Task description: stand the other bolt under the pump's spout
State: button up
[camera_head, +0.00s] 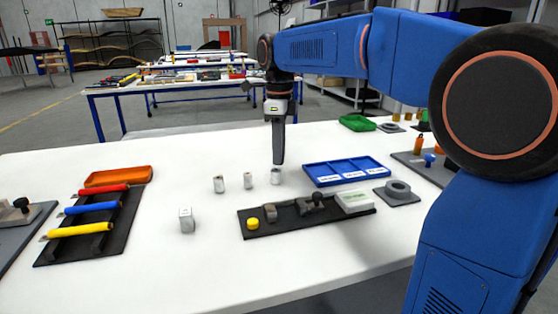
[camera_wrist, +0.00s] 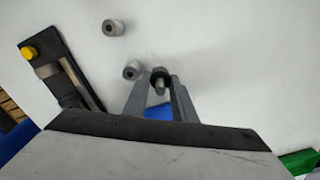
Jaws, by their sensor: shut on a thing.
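My gripper (camera_head: 278,162) points straight down over the white table, with its fingers shut on a small grey bolt (camera_head: 275,177). In the wrist view the bolt (camera_wrist: 159,84) is upright between the fingertips, with a dark top. I cannot tell whether its foot touches the table. Two more small grey cylinders, one near (camera_head: 248,181) and one farther left (camera_head: 219,184), stand apart on the table. They also show beside the gripper in the wrist view. A black plate (camera_head: 280,230) carries a yellow button, grey metal parts and a pale box. I cannot clearly make out the pump's spout.
A blue compartment tray (camera_head: 346,171) lies right of my gripper, near a grey ring on a plate (camera_head: 397,190). A whitish block (camera_head: 186,220) stands in front left. A rack with coloured handles (camera_head: 90,225) and an orange tray (camera_head: 118,177) are at left.

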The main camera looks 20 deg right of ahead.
jog(key=shift+f, duration=1.55)
jog(key=shift+f, duration=0.1)
jog(key=o, duration=0.8)
jog(key=shift+c, duration=0.2)
